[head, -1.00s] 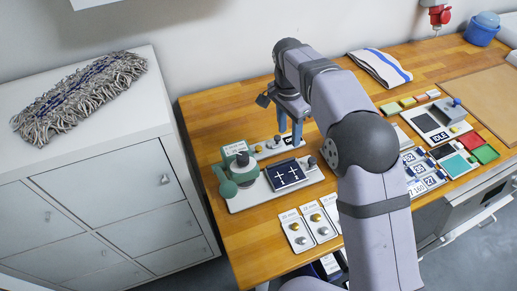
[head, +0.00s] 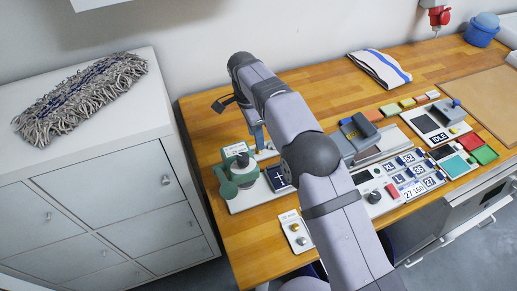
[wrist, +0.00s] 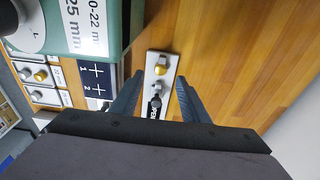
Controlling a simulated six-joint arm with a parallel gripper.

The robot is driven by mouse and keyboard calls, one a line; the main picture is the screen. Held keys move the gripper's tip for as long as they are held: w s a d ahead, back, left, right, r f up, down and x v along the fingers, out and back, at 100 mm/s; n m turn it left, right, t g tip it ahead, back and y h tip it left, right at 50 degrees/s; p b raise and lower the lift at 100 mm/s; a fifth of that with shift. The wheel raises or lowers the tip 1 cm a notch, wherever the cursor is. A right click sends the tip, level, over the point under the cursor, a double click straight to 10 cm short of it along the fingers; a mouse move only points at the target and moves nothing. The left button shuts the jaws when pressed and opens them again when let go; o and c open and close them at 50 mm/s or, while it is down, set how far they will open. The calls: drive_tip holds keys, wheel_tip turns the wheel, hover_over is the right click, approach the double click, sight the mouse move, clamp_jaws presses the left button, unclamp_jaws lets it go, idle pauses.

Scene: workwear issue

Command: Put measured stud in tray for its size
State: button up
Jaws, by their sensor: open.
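My gripper (wrist: 157,100) is open, its two blue fingers apart over a narrow white strip (wrist: 151,68). The strip carries a brass stud (wrist: 160,69), silver-grey pieces beside it and a dark knob (wrist: 156,102); the knob lies between the fingers, with no contact visible. In the head view my gripper (head: 258,137) is behind the green gauge (head: 237,173), mostly hidden by my arm. The gauge fills the upper left of the wrist view (wrist: 95,22), with a 25 mm label.
A dark blue pad with white crosses (head: 276,178) lies right of the gauge. A panel with labelled keys (head: 411,172), a grey device (head: 360,132) and coloured blocks stand to the right. A striped cloth (head: 380,68) lies at the back. Bare wood (wrist: 240,60) lies right of the strip.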

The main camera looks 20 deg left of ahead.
drive_tip(key=shift+w+d+f+p, duration=0.15)
drive_tip(key=shift+f+p, duration=0.6)
drive_tip(key=shift+f, duration=0.55)
drive_tip(key=shift+w+d+f+p, duration=0.1)
drive_tip(key=shift+f+p, duration=0.6)
drive_tip(key=shift+f, duration=0.6)
drive_tip(key=shift+c, duration=0.4)
clamp_jaws()
